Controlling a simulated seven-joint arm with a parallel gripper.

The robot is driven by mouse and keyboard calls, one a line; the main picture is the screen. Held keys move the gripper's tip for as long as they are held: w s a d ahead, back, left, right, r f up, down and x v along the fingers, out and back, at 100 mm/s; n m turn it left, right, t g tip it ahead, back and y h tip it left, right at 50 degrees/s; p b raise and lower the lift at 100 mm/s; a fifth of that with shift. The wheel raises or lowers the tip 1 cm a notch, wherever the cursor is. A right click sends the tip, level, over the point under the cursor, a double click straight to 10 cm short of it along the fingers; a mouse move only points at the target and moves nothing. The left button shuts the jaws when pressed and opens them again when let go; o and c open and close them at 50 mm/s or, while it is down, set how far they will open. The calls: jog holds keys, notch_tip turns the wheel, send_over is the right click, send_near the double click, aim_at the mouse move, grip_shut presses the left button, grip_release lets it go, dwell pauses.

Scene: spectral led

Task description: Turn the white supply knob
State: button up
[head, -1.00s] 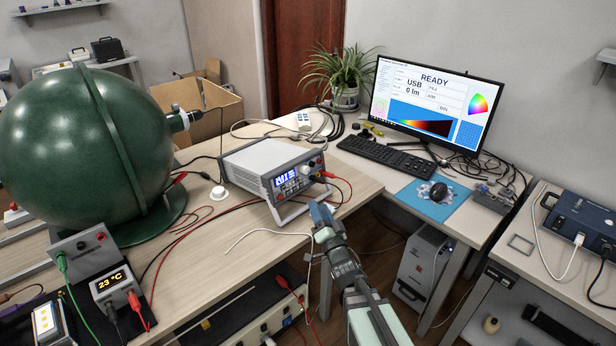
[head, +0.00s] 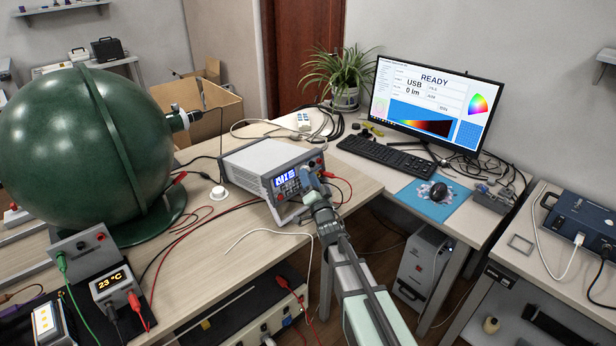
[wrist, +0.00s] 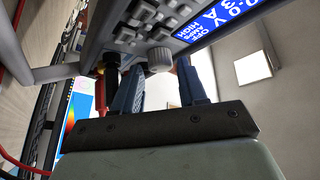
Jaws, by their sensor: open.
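The grey bench power supply (head: 250,160) stands on the wooden desk with its lit blue display (head: 285,180) facing front right. My gripper (head: 308,174) is at the right part of its front panel and hides some of it. The knob is hidden in the head view.
Red leads (head: 345,186) run from the supply's right side. A white cable (head: 260,231) lies on the desk ahead of it. The big green sphere (head: 80,150) stands at left.

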jog(key=shift+w+a+r, duration=0.2)
jog(key=shift+w+a, duration=0.05)
jog(key=shift+w, duration=0.35)
jog(key=c, duration=0.7)
jog(key=shift+c, duration=0.3)
